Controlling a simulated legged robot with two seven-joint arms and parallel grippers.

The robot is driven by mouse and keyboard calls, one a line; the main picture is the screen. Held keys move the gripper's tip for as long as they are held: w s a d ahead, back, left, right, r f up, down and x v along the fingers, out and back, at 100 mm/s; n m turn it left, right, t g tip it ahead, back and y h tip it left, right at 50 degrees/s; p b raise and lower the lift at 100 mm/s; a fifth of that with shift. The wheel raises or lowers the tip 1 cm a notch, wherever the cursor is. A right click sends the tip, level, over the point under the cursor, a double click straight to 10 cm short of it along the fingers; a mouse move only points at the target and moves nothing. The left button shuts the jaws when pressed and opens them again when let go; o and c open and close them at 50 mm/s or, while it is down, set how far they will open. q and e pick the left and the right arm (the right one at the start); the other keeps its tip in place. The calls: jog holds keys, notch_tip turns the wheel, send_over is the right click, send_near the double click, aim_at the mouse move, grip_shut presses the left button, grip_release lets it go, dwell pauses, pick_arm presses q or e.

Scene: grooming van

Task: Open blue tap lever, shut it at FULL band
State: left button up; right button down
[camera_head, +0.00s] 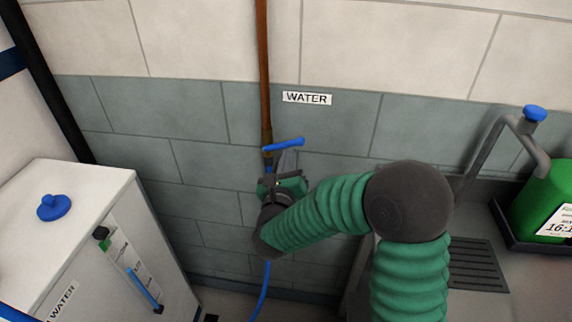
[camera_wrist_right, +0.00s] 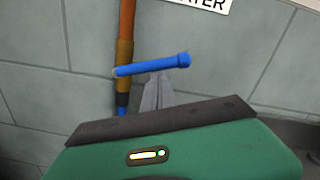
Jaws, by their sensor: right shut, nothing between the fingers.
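The blue tap lever (camera_head: 284,144) sits on a copper pipe (camera_head: 263,70) on the tiled wall, below a WATER label (camera_head: 307,98). The lever points to the right, across the pipe, with its end tilted slightly up. It also shows in the right wrist view (camera_wrist_right: 153,65). My right gripper (camera_head: 289,160) is shut and empty, its grey fingertips just below the lever; I cannot tell whether they touch it. In the right wrist view the fingers (camera_wrist_right: 156,94) point up under the lever. The white tank (camera_head: 90,205) at left has a level gauge (camera_head: 134,268) with a blue column; its band labels are too small to read surely.
A blue hose (camera_head: 263,292) runs down below the tap. A blue cap (camera_head: 54,207) is on the tank's top. At right are a sink with a grey drainer (camera_head: 470,265), a faucet (camera_head: 484,155) and a green container (camera_head: 545,205).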

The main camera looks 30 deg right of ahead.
jog(key=r+n, duration=0.1)
jog(key=n, duration=0.1)
jog(key=r+n, duration=0.1)
jog(key=n, duration=0.1)
jog(key=shift+w+a+r, duration=0.1)
jog(key=shift+w+a, duration=0.05)
jog(key=shift+a, duration=0.05)
jog(key=shift+r, duration=0.2)
jog(key=shift+w+a+r+b, duration=0.1)
jog(key=shift+a+r+b, duration=0.1)
jog(key=shift+b, duration=0.1)
jog(key=shift+d+f, duration=0.1)
